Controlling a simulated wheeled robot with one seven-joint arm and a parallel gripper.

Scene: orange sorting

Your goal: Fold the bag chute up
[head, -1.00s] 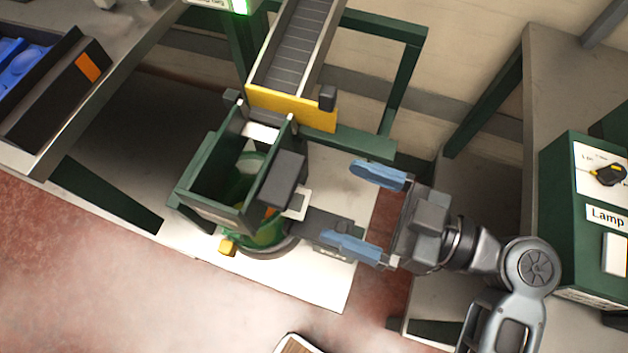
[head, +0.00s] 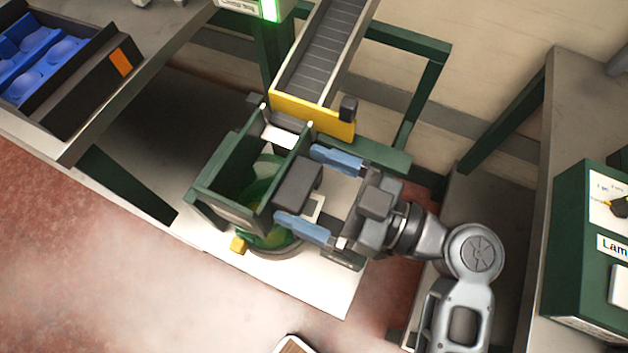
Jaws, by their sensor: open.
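The bag chute (head: 212,186) is a dark green open-topped box below the yellow-edged conveyor end. A green bag or bin (head: 263,226) shows inside and under it. A dark grey block (head: 297,184) stands on the chute's right side. My gripper (head: 318,192) is open, with blue fingers on either side of this block, one above and one below it in the picture. I cannot tell whether the fingers touch the block or the chute wall. The gripper hides part of the chute's right side.
The conveyor (head: 322,50) ends in a yellow plate (head: 312,114) just above the chute. A table with a blue tray (head: 45,50) is at left. A green box labelled "Lamp" (head: 578,225) stands at right. The floor (head: 110,280) at lower left is clear.

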